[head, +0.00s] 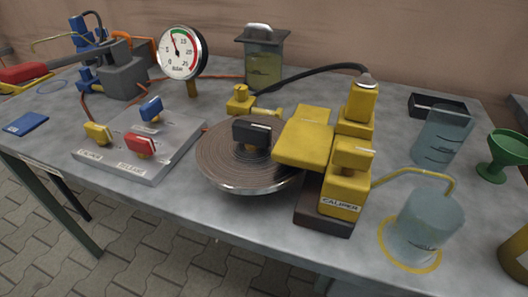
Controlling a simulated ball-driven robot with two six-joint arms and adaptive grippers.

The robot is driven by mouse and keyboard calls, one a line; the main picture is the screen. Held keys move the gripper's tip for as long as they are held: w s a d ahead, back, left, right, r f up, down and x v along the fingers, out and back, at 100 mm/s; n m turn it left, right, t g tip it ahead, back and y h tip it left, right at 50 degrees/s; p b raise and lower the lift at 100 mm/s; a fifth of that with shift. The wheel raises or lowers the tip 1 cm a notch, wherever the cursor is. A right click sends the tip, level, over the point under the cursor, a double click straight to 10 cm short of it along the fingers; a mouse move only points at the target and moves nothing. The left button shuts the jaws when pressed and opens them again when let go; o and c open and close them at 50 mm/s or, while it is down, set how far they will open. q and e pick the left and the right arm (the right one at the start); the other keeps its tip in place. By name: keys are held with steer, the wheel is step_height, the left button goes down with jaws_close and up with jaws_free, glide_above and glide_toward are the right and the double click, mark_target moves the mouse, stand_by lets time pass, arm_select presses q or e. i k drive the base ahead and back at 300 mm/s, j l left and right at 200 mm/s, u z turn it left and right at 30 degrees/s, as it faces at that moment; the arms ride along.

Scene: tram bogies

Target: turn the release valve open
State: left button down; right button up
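The release valve is the one with the red handle (140,145), at the front of a grey metal plate (160,168) on the left half of the table. A label in front of it appears to read RELEASE. Its red handle lies roughly left to right in the picture; I cannot tell from this whether it is open or shut. A valve with a yellow handle (97,133) is to its left and one with a blue handle (151,108) is behind it. Neither of my grippers is in view.
A round pressure gauge (181,53) stands behind the plate. A brake disc (225,165) and a yellow caliper (345,190) are to the right. A clear jar (422,228) stands on a yellow ring near the front edge. A green funnel (508,152) is far right.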

mark_target(144, 146)
steer(key=k+u, duration=0.15)
steer(key=u, duration=0.3)
steer(key=k+j+u, duration=0.15)
steer(key=u, duration=0.25)
